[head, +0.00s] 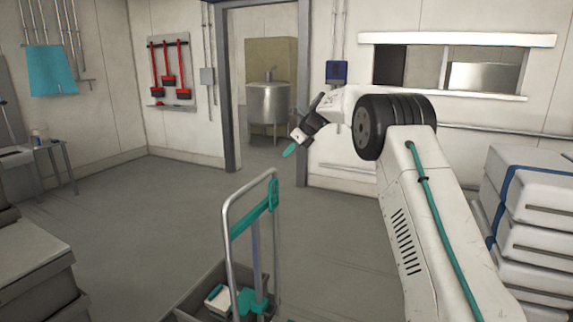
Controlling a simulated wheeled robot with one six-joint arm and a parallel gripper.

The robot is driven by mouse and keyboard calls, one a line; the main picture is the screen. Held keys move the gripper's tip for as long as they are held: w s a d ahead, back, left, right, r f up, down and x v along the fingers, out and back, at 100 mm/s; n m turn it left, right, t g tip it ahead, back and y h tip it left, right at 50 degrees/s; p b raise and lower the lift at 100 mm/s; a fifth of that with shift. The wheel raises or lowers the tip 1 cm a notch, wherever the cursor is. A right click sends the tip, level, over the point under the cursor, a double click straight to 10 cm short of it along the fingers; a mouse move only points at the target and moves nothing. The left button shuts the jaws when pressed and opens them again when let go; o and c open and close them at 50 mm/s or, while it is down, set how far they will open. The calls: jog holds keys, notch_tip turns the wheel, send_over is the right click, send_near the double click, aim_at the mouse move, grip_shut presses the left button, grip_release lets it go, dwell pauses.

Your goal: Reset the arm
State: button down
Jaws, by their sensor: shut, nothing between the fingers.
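My arm (425,200) reaches up from the lower right, bends at a dark ribbed joint, and its wrist extends left. My gripper (289,151) is at the end, with teal fingertips pointing down and left. The fingers appear closed together, with nothing held. It hangs in free air in front of the doorway's right frame, above and just right of the trolley handle in the picture.
A grey trolley (228,235) with a tall handle stands below my gripper, holding white and teal items. Stacked white crates (540,215) with a blue strap are at right. Grey boxes (35,262) are at lower left. A metal tank (269,102) stands beyond the doorway. The middle floor is clear.

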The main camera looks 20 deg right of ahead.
jog(key=shift+r, duration=0.45)
jog(key=shift+a, duration=0.1)
jog(key=s+f+n+g+h, duration=0.1)
jog(key=s+f+n+g, duration=0.2)
jog(key=s+f+n, duration=0.5)
jog(key=s+a+r+n+h, duration=0.1)
jog(key=s+n, duration=0.5)
jog(key=s, duration=1.2)
jog(key=s+a+r+n+h, duration=0.2)
jog(key=s+n, duration=0.4)
jog(key=s, duration=1.3)
jog(key=s+a+r+n+g+h, duration=0.1)
jog(key=s+a+r+n, duration=0.2)
jog(key=s, duration=1.6)
jog(key=shift+s+a+r+n, duration=0.25)
jog(key=shift+a+n, duration=0.9)
jog(key=shift+n, duration=0.85)
